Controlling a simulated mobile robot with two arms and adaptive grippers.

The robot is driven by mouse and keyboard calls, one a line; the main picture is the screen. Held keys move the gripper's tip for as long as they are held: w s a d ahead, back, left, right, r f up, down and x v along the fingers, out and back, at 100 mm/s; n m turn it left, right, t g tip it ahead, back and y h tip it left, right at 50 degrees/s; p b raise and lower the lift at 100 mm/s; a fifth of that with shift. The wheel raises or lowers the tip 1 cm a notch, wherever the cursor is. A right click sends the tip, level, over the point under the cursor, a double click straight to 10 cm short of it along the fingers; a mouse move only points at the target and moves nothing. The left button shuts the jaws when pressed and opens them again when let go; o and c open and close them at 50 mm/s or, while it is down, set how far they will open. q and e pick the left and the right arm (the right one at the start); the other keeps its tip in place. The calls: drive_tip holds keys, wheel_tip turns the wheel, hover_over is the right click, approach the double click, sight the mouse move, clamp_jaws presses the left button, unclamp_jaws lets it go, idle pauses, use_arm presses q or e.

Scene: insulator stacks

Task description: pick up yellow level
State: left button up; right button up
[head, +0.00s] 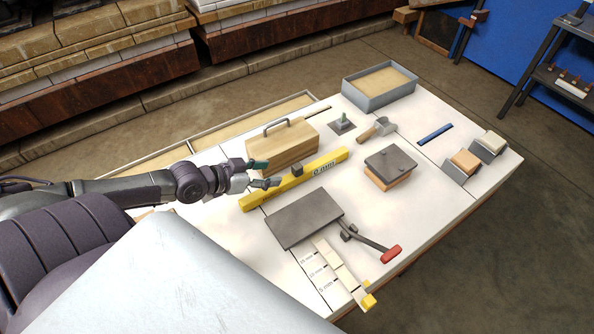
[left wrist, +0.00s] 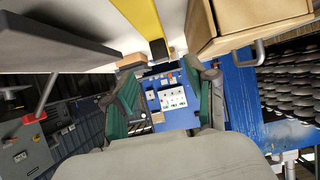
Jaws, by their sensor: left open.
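The yellow level (head: 316,171) lies on the white table, running from lower left to upper right, with a small dark block near its middle. In the left wrist view the yellow level (left wrist: 142,18) comes down from the top edge, with a dark piece at its lower end. My left gripper (head: 271,173) is open and empty, close to the level's left half in the head view. In the left wrist view its green-padded fingers (left wrist: 162,98) are spread apart, with the level above the gap. I cannot tell whether they touch it. My right gripper is not in view.
A wooden box with a handle (head: 280,146) stands just behind the level. A dark grey slab (head: 303,217) lies in front of it, beside a red-handled tool (head: 390,254). A dark-topped block (head: 391,168) stands to the right. The table (head: 432,205) has free room at right front.

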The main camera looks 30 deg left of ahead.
sight(293, 168)
use_arm(q)
drive_tip(key=x, duration=0.5)
drive_tip(key=shift+b, duration=0.35)
drive_tip(key=x, duration=0.4)
drive_tip(key=shift+w+d+r, duration=0.25)
drive_tip(key=shift+w+r, duration=0.05)
drive_tip(key=shift+w, duration=0.1)
drive_tip(key=shift+w+d+f, duration=0.1)
drive_tip(key=shift+w+f, duration=0.1)
drive_tip(key=shift+w, duration=0.1)
drive_tip(key=shift+s, duration=0.1)
clamp_jaws()
drive_tip(key=shift+r, duration=0.1)
